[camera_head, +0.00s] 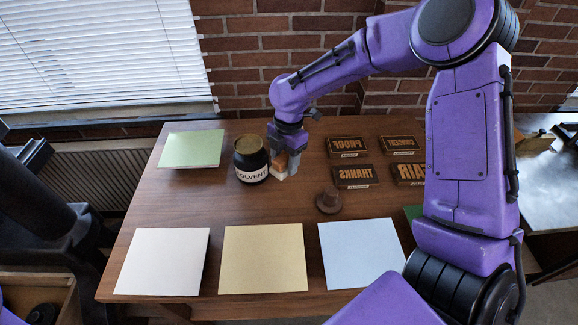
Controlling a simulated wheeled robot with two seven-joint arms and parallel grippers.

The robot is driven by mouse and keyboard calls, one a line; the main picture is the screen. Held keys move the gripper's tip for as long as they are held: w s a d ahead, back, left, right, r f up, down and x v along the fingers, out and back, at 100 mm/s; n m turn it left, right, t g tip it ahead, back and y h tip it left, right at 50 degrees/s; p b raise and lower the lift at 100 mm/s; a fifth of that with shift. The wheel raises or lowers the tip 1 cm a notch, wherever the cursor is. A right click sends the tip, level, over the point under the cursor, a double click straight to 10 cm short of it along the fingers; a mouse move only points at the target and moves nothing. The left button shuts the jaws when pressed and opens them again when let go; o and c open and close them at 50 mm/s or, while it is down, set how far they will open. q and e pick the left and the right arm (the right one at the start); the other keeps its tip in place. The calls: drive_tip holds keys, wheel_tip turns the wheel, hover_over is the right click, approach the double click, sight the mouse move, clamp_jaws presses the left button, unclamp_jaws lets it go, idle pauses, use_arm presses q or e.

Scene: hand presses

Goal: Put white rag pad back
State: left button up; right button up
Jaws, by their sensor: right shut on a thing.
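A small pad (279,171), orange-brown above and white below, is the only thing that looks like the white rag pad. It is at or just above the wooden table, close to the right side of the dark solvent jar (251,163). My right gripper (287,158) points down and is shut on the pad, hiding part of it. I cannot tell whether the pad touches the table. My left gripper is not in view.
Stamp blocks, including PROOF (347,147) and THANKS (354,177), lie to the right. A brown knobbed object (328,200) stands nearby. White (163,261), yellow (263,259) and blue (361,252) sheets line the front; a green sheet (191,149) lies back left.

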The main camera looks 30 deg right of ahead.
drive_tip(key=p, duration=0.1)
hover_over(287, 179)
drive_tip(key=f, duration=0.5)
drive_tip(key=shift+w+d+f, duration=0.2)
drive_tip(key=shift+d+f, duration=0.15)
drive_tip(key=shift+f, duration=0.05)
drive_tip(key=shift+s+f+p, duration=0.2)
drive_tip(key=shift+f+p, duration=0.6)
drive_tip(key=shift+f, duration=0.6)
drive_tip(key=shift+w, duration=0.1)
drive_tip(key=shift+f, duration=0.15)
drive_tip(key=o, duration=1)
